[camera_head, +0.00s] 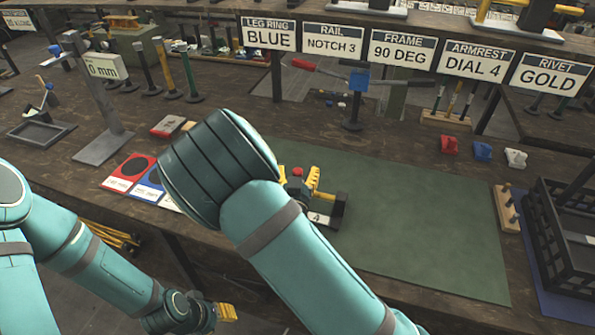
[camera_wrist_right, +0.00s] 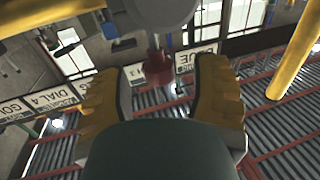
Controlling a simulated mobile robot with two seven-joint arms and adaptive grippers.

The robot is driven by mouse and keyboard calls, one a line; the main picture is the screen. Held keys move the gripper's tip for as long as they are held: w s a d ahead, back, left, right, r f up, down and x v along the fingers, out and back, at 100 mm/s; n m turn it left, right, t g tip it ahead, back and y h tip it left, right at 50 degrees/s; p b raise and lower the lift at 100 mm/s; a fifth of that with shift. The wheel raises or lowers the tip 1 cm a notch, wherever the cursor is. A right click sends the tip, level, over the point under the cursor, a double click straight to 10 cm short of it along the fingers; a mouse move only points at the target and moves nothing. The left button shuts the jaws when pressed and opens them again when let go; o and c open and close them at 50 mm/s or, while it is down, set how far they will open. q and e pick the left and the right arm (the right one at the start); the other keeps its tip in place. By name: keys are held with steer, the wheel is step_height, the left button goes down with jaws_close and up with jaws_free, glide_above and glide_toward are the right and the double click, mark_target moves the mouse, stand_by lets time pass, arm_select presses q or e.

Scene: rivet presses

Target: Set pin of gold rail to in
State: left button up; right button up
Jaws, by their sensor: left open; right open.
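My right gripper (camera_head: 299,180) is over the green mat, largely hidden by its own arm. In the right wrist view it is open (camera_wrist_right: 160,85), with its yellow-padded fingers apart. A red knob (camera_wrist_right: 156,68) on a grey shaft shows between or beyond the fingers; contact cannot be told. In the head view a red piece (camera_head: 297,172) shows between the yellow pads. A dark-based device (camera_head: 338,212) stands beside the gripper, partly hidden. I cannot make out for sure which thing is the gold rail or its pin. My left gripper (camera_head: 224,312) is open, low in front of the bench.
The green mat (camera_head: 430,235) is clear to the right. A black crate (camera_head: 570,245) stands at the right edge. Red, blue and white small blocks (camera_head: 482,151) line the back. Signs (camera_head: 400,52) hang above, including RAIL NOTCH 3 and RIVET GOLD.

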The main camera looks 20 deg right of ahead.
steer(key=shift+w+d, duration=0.15)
steer(key=shift+w, duration=0.2)
steer(key=shift+c, duration=0.4)
jaws_close()
step_height(320, 180, down, 2)
steer(key=shift+f+b, duration=0.1)
steer(key=shift+b, duration=1)
steer(key=shift+s, duration=0.1)
steer(key=shift+o, duration=0.4)
jaws_free()
